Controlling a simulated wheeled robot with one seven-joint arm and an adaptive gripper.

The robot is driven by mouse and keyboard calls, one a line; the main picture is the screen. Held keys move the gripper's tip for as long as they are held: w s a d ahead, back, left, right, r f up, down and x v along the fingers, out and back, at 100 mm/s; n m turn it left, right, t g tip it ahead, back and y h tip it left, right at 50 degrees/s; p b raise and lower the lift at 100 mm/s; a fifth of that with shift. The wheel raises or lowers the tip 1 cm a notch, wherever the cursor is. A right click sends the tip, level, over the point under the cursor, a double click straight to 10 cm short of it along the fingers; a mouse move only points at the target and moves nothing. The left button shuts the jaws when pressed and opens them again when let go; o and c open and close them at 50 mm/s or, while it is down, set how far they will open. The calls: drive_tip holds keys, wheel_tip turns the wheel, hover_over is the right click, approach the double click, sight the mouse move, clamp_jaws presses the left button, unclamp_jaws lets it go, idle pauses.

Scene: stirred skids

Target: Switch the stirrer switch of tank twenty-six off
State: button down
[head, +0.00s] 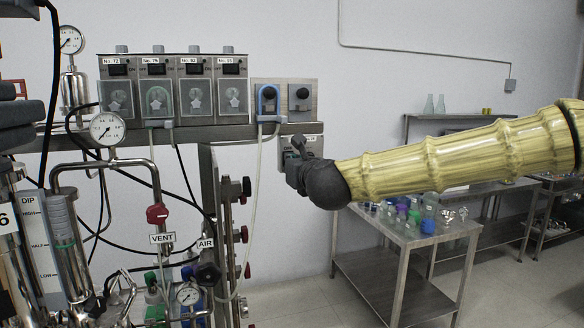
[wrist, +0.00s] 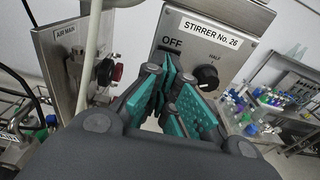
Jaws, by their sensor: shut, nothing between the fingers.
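The stirrer box (wrist: 235,48) is a grey metal panel with a label reading "STIRRER No. 26" (wrist: 209,27). It carries a black rotary knob (wrist: 207,78), with "OFF" printed to its upper left and "HALF" above it. I cannot tell for certain which mark the knob points to. My gripper (wrist: 176,92), with teal finger pads, is shut and empty in front of the panel, just left of the knob; contact is unclear. In the head view my gripper (head: 297,152) covers most of the stirrer box (head: 316,141).
An "AIR MAIN" panel (wrist: 62,50) stands left of the stirrer box, and a pale hose runs between them. Numbered units (head: 175,85) hang above left. A steel table with glassware (head: 405,232) is at right. Pipes with the VENT valve (head: 157,214) fill the left.

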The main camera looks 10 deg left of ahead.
drive_tip(key=b+v, duration=0.4)
drive_tip(key=v, duration=0.8)
drive_tip(key=shift+s+d+r, duration=0.15)
drive_tip(key=shift+s+d, duration=0.05)
drive_tip(key=shift+d, duration=0.25)
drive_tip(key=shift+s, duration=0.1)
